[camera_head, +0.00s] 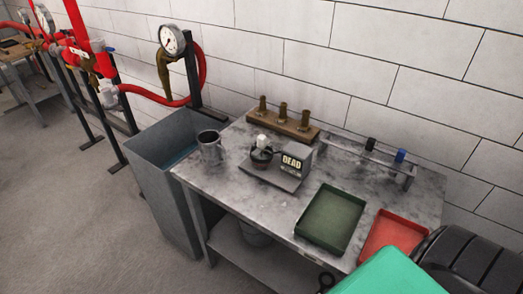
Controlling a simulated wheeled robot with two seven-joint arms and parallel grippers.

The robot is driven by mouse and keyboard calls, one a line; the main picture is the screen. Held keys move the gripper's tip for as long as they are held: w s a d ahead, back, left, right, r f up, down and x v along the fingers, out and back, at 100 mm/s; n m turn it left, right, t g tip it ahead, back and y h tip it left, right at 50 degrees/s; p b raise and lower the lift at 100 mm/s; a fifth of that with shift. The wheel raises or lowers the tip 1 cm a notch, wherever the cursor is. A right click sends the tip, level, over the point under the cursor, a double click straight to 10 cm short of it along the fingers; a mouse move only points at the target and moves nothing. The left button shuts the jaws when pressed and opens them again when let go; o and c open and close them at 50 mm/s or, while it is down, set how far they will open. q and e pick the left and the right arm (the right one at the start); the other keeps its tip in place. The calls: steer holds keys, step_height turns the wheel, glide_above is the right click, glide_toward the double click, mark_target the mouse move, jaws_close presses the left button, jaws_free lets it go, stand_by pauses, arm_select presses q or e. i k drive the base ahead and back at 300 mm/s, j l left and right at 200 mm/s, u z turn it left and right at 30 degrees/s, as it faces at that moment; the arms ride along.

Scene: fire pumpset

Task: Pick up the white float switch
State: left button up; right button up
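A small white piece (262,139) sits on top of a dark rounded body (261,154) on the grey test stand (275,177), on the metal table. It is the only small white item I see on the table; at this size I cannot tell for certain that it is the float switch. The stand's display (292,162) reads "DEAD". Neither of my grippers shows clearly. A teal and black part, which seems to be my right arm, fills the lower right corner and covers the table's near right end.
A green tray (330,218) and a red tray (388,236) lie at the table's front right. A grey mug (210,146) stands at the left edge, beside an open grey tank (165,180). Brass fittings on a block (284,121) and a rail with blue and black parts (372,158) stand behind.

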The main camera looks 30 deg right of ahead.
mark_target(263, 142)
steer(key=z, duration=1.3)
